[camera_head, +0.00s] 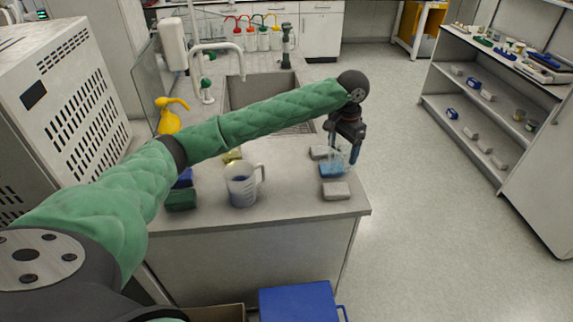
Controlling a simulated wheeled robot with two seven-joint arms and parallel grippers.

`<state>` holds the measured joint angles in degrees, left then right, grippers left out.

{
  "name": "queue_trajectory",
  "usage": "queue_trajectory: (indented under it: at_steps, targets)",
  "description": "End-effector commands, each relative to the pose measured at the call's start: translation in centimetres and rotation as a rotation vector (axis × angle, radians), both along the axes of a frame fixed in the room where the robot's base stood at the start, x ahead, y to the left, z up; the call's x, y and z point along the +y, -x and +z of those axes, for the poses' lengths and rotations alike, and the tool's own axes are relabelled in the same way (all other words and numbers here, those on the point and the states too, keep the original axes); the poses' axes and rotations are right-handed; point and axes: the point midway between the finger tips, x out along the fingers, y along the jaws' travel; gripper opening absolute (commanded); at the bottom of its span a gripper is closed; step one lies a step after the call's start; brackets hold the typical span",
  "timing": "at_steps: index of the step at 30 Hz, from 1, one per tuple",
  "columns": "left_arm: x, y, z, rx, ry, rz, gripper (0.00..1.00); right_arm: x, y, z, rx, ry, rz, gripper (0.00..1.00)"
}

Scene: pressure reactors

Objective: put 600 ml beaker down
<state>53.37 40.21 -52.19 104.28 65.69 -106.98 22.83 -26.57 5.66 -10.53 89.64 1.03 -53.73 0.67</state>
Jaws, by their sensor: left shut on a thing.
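A clear glass beaker (337,158) is near the right end of the grey counter (290,200). My left gripper (346,150) points down at it and is shut on its wall. A blue sponge-like block (331,171) shows below and beside the beaker. I cannot tell whether the beaker's base touches the counter or the block. No volume marking is readable on it. My right gripper is not in view.
Grey blocks (336,190) lie around the beaker. A sink (262,92) with a tap is behind. A blue box (297,303) is on the floor in front.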

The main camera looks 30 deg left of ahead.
Motion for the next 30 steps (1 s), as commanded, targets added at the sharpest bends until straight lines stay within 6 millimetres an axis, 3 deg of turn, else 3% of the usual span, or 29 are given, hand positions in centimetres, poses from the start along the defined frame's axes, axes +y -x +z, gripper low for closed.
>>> queue_trajectory:
  at_steps: [7,21,27,30]
  targets:
    - [1.2,-0.8,0.5,0.005,0.001,-0.038,0.5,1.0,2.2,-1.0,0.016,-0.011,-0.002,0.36]
    - [9.6,0.0,-4.3,0.004,0.0,-0.035,0.5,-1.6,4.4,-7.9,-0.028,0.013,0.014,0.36]
    - [11.8,0.2,-5.8,0.003,0.001,-0.038,0.5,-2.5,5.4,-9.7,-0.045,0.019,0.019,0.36]
    - [11.7,0.2,-6.4,0.003,0.002,-0.039,0.5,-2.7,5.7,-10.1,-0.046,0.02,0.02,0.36]
